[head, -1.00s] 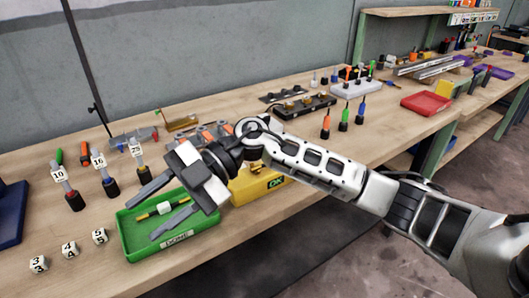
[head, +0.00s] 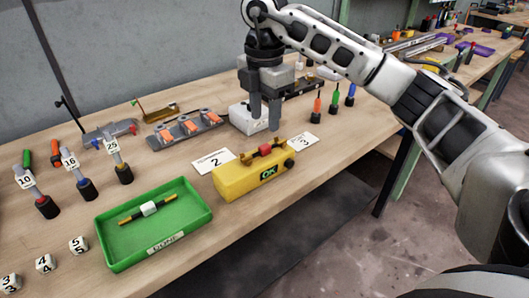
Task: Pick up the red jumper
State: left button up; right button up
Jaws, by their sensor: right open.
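A small red-centred piece with brass-coloured ends, which looks like the red jumper (head: 265,149), sits on top of the yellow block (head: 235,180) marked "OK". My right gripper (head: 264,112) points downward, open and empty, behind and above the yellow block. Its fingers stand apart from the red piece, in front of a white box (head: 244,120) that they partly hide. A similar piece with a white centre (head: 149,208) lies in the green tray (head: 190,240) labelled "DONE". My left gripper is not in view.
White cards (head: 213,162) numbered 2 and 3 lie beside the yellow block. A grey rack with orange parts (head: 186,130) stands behind. Several screwdrivers (head: 317,106) stand right of the gripper, others at left. Numbered dice (head: 46,264) lie at front left.

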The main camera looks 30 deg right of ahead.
aim_at(263, 147)
jog(key=f, duration=0.3)
jog(key=f+p, duration=0.1)
jog(key=f, duration=0.3)
jog(key=shift+w+a+f, duration=0.1)
jog(key=shift+a+f, duration=0.1)
jog(key=shift+f, duration=0.05)
grip_shut()
